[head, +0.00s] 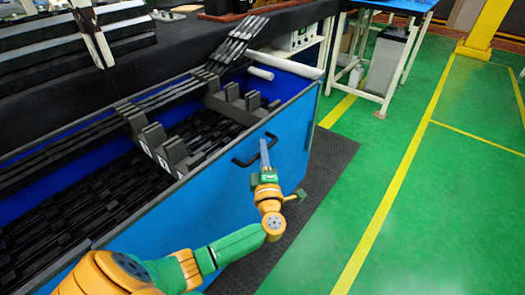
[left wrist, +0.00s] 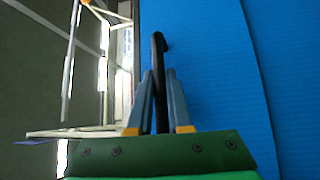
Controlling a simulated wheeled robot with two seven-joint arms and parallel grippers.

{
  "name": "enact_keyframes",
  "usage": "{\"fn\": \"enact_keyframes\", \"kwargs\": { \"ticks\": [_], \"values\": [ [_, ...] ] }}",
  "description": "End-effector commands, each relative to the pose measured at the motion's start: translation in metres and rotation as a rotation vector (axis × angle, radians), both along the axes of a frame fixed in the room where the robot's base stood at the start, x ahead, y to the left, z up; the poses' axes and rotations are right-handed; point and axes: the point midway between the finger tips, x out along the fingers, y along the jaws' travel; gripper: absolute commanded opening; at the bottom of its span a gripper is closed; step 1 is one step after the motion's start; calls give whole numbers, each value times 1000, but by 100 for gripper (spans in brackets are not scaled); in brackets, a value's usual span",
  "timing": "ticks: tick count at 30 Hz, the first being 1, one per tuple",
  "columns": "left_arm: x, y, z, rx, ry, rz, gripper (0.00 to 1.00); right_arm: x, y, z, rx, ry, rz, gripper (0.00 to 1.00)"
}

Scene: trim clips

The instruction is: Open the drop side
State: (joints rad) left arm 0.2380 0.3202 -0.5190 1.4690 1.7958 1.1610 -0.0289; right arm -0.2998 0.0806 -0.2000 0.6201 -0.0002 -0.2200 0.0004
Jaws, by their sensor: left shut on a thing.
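The drop side is the blue front panel (head: 205,208) of a large blue crate, and it stands upright. A black bar handle (head: 248,162) sits near its upper right end. My left gripper (head: 265,150) is at this handle. In the left wrist view the handle (left wrist: 159,52) runs between the two fingers of my left gripper (left wrist: 159,85), which are shut on it. The blue panel (left wrist: 205,55) fills the right of that view. My right gripper is not in view.
The crate holds rows of black trim parts (head: 115,180) and dark grey upright supports (head: 165,150). A dark mat (head: 320,185) lies on the green floor beside the crate. A white-framed table (head: 410,55) stands at the back right. The floor at right is clear.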

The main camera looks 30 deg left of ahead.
Motion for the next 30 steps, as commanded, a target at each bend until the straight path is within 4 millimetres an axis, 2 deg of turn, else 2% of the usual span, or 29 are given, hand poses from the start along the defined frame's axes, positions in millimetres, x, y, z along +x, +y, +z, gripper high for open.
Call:
{"fn": "enact_keyframes", "kwargs": {
  "ticks": [1, 5, 8, 11, 13, 18, 29, 30],
  "values": [
    [-1, 0, -17, -5, 6, 1, 0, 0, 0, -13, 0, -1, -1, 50],
    [-1, 0, -60, -8, 11, 2, 0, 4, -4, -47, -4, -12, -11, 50],
    [-1, 0, -92, -8, 12, 2, 0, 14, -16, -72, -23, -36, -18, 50],
    [-1, 0, -119, -7, 10, 1, 0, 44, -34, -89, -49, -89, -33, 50],
    [-1, 0, -134, -7, 8, 1, 0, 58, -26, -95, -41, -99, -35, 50],
    [-1, 0, -150, -5, 8, 0, 0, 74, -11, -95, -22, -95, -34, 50],
    [0, 0, -148, -4, 6, 0, 0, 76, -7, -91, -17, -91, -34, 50],
    [0, 0, -148, -4, 6, 0, 23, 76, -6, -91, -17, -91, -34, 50]
  ]
}}
